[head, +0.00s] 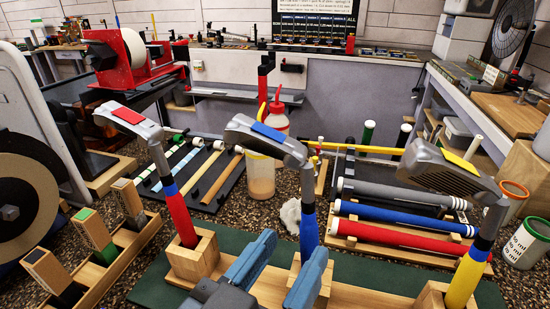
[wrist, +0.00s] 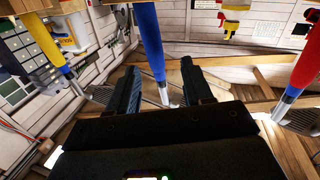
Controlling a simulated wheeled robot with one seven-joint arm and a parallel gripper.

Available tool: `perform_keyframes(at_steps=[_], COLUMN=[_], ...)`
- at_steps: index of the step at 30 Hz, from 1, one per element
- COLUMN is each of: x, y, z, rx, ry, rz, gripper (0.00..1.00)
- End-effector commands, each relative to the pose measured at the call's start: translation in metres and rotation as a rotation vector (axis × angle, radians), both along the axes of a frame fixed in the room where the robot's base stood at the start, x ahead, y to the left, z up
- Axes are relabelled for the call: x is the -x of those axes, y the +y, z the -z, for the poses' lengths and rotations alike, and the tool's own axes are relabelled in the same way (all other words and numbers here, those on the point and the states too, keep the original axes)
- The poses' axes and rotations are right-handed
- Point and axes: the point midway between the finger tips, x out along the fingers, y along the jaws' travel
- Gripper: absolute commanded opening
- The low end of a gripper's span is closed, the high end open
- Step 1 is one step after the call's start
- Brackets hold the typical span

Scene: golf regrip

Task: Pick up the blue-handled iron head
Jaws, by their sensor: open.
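The blue-handled iron head (head: 268,141) is grey with a blue patch on top, and its blue handle (head: 308,230) stands upright in a wooden block. My gripper (head: 280,264) is open and low in front of this block in the head view, partly covering it. In the wrist view the blue handle (wrist: 149,38) shows between the two spread fingers of my gripper (wrist: 157,72). Neither finger visibly touches it. I cannot tell how deep between the fingers it stands.
A red-handled iron head (head: 133,122) stands to the left and a yellow-handled one (head: 440,168) to the right, each in a wooden block. A squeeze bottle (head: 262,170) stands behind the blue one. Loose grips lie on racks further back. A wooden tray (head: 110,262) sits at left.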

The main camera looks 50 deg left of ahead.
Motion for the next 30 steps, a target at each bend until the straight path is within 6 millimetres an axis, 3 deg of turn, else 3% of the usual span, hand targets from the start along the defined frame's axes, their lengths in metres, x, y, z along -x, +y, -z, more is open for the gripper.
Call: perform_keyframes(at_steps=[12, 19, 30], x=[-0.048, -0.05, -0.049], y=[0.011, 0.012, 0.012], z=[-0.002, -0.001, -0.001], rx=[0.001, 0.001, 0.001], ry=[0.0, 0.0, 0.0], rz=[-0.001, -0.002, -0.002], gripper=[0.5, 0.5, 0.16])
